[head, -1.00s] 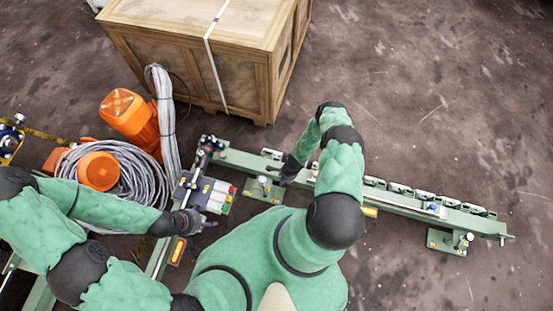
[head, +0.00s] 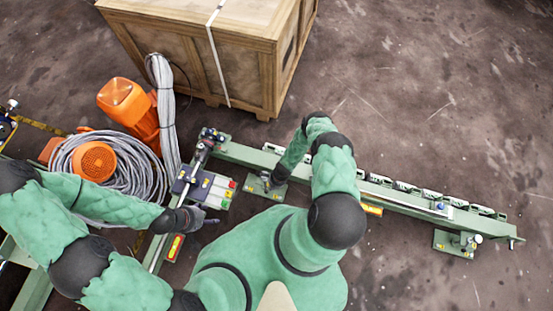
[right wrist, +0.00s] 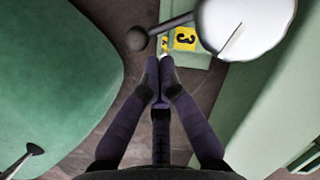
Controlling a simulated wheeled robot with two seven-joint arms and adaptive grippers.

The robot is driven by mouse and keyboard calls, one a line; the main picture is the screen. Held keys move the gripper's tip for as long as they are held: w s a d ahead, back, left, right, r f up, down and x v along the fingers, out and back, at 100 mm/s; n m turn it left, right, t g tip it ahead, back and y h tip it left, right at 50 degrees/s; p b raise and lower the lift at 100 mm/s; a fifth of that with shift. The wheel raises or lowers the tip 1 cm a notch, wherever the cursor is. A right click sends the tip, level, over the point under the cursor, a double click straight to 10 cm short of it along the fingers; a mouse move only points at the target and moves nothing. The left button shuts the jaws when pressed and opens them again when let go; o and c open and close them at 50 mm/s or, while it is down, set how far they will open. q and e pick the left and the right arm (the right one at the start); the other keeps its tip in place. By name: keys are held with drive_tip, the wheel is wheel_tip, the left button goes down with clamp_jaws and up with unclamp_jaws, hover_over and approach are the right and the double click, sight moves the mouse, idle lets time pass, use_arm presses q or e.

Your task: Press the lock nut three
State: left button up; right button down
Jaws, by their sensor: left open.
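In the right wrist view, a yellow label with a black 3 (right wrist: 186,39) sits on a green plate. Beside it is a large round pale metal head (right wrist: 245,25) with a rod ending in a dark ball knob (right wrist: 137,40); I take this for lock nut three. My right gripper (right wrist: 158,70) is shut and looks empty, its tips just below the label and knob in the picture. In the head view my right gripper (head: 270,184) is over a green foot plate (head: 270,195) and hides its fitting. My left gripper (head: 205,220) is open and empty, beside the control box (head: 205,188).
A long green rail (head: 400,203) runs to the right, with another foot plate (head: 450,243) at its end. A wooden crate (head: 205,50) stands behind. Orange machinery (head: 130,108) and coiled grey cable (head: 140,178) lie at left. The floor at right is clear.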

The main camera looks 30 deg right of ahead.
idle(0.4)
use_arm(q)
drive_tip(key=shift+a+r+p, duration=0.15)
drive_tip(key=shift+r+p, duration=0.5)
use_arm(e)
drive_tip(key=shift+a+m, duration=0.2)
drive_tip(key=shift+m, duration=0.4)
